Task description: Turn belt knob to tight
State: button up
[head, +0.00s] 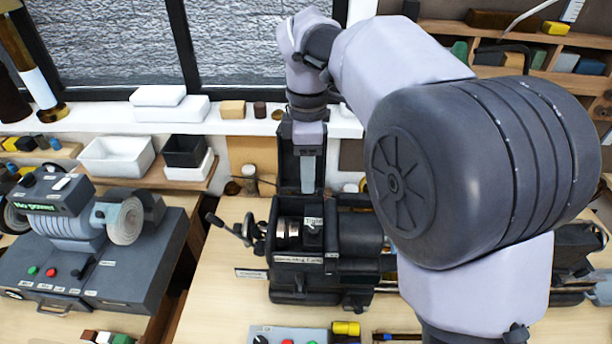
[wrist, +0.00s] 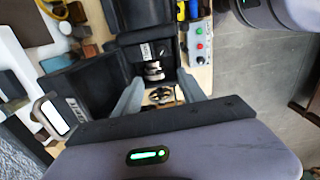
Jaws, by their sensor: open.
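The lathe headstock (head: 325,262) stands on the bench in the middle of the head view, with its belt compartment open. Silver stepped pulleys (head: 287,232) sit inside; they also show in the wrist view (wrist: 153,71). A dark part with a small white label (head: 312,236) is beside them; its label shows in the wrist view (wrist: 145,51). I cannot tell for certain which part is the belt knob, nor read its setting. My gripper (wrist: 160,75) is open above the compartment, its fingers apart on either side of the pulleys. In the head view its fingers (head: 308,185) point down.
A crank handle (head: 235,230) sticks out left of the headstock. A dark raised cover (head: 288,165) stands behind it. A grinder (head: 75,215) is at the left, showing "No power". A control box (head: 290,335) with buttons lies in front. White and black trays (head: 117,155) line the back.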

notch_tip(320, 180, down, 4)
jog(key=s+d+b, duration=0.2)
jog(key=b, duration=0.1)
send_over(313, 229)
jog(key=f, duration=0.6)
jog(key=shift+w+a+f, duration=0.15)
jog(key=shift+w, duration=0.1)
jog(key=f, duration=0.3)
jog(key=f+b, duration=0.1)
jog(key=f, duration=0.1)
jog(key=shift+s+d+f, duration=0.2)
jog(key=shift+s+d, duration=0.05)
jog(key=shift+s, duration=0.05)
jog(key=shift+w+a+f, duration=0.15)
jog(key=shift+f, duration=0.1)
jog(key=shift+r, duration=0.1)
jog(key=shift+c, duration=0.5)
grip_shut()
